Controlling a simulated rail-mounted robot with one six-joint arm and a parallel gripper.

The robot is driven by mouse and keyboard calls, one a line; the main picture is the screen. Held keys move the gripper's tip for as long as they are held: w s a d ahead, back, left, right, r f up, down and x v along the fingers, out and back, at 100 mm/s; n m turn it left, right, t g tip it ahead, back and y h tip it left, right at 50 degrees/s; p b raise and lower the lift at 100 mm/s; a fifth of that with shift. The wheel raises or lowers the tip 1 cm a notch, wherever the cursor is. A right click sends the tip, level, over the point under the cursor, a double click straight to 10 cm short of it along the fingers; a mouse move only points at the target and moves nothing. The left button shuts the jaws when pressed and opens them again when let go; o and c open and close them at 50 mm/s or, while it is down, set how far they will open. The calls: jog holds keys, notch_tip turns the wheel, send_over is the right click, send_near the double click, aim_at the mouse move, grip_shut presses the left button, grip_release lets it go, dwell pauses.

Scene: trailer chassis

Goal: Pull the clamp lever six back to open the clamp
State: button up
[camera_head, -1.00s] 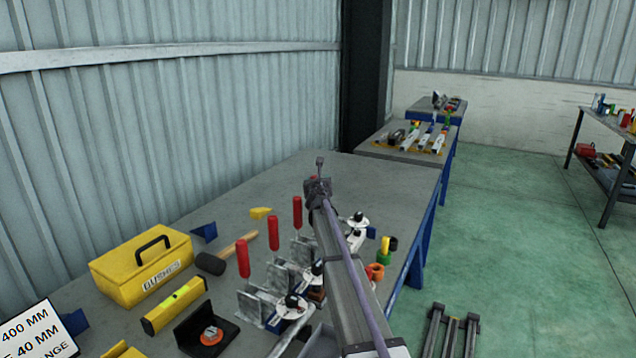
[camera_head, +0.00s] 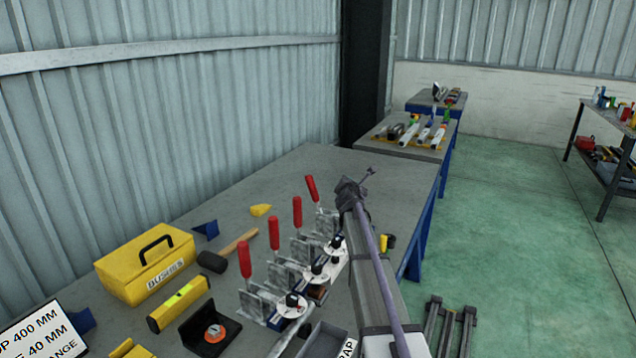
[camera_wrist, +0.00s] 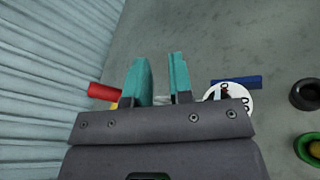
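A row of toggle clamps with red lever handles stands on the grey bench. Three handles, (camera_head: 245,260), (camera_head: 273,233) and (camera_head: 297,212), stand nearly upright. The farthest handle (camera_head: 312,189) leans to the left. I cannot read which is six. My gripper (camera_head: 366,174) is above the bench, to the right of the farthest handle. In the wrist view its teal fingers (camera_wrist: 161,58) are apart, with no handle between them. A red handle (camera_wrist: 104,93) lies left of the left finger, partly hidden. A white marked disc (camera_wrist: 236,100) is right of the fingers.
A yellow toolbox (camera_head: 146,268), a mallet (camera_head: 212,262) and a yellow level (camera_head: 180,303) lie left of the clamps. A grey bin (camera_head: 322,342) is in front. The corrugated wall borders the bench on the left.

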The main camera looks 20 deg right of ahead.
jog(key=s+m, duration=0.1)
jog(key=m, duration=0.3)
jog(key=s+d+m+g+y+p, duration=0.1)
jog(key=m, duration=0.3)
jog(key=s+d+f+m, duration=0.1)
jog(key=m, duration=0.3)
jog(key=shift+s+d+y+p, duration=0.15)
jog(key=shift+s+y+p, duration=0.1)
jog(key=shift+y+p, duration=0.05)
jog(key=c, duration=0.3)
jog(key=m, duration=0.2)
jog(key=m+y, duration=0.1)
jog(key=m, duration=0.2)
jog(key=s+a+m+y, duration=0.1)
jog(key=m, duration=0.1)
jog(key=shift+f+m+g+p, duration=0.3)
jog(key=shift+f, duration=0.05)
grip_shut()
jog(key=m+t+y, duration=0.2)
jog(key=m+y, duration=0.5)
jog(key=m, duration=1.1)
send_near(314, 188)
jog(key=b+x, duration=0.4)
jog(key=x, duration=0.2)
jog(key=shift+w+f, duration=0.15)
jog(key=shift+w+a+f, duration=0.1)
jog(key=shift+w+a, duration=0.05)
jog(key=shift+w, duration=0.45)
